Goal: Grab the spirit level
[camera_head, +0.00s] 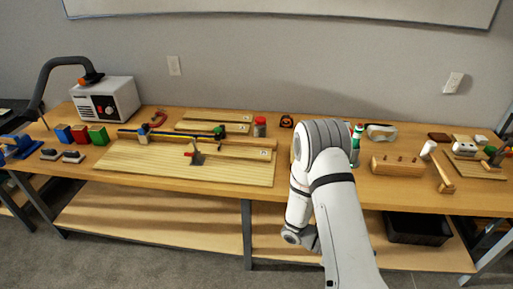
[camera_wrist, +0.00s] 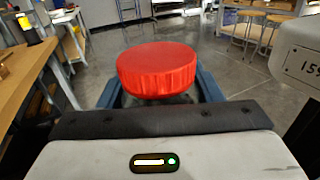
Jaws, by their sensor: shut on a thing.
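My gripper (camera_wrist: 160,90) shows in the wrist view with its two dark blue fingers on either side of a round red ribbed lid (camera_wrist: 158,68). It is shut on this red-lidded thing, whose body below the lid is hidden. In the head view my arm folds down in front of the bench, and the fingers and held thing are hidden. I cannot pick out the spirit level for certain. A long thin yellow and dark bar (camera_head: 180,137) lies across the boards at the left-middle of the bench and may be a level or a clamp.
The wooden bench (camera_head: 282,190) holds a pale board (camera_head: 140,165), a red-lidded jar (camera_head: 260,130), a white machine (camera_head: 107,99), coloured boxes (camera_head: 80,134), a wooden block (camera_head: 397,167) and a mallet (camera_head: 441,176). A black bin (camera_head: 418,230) sits on the lower shelf. Open floor shows in the wrist view.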

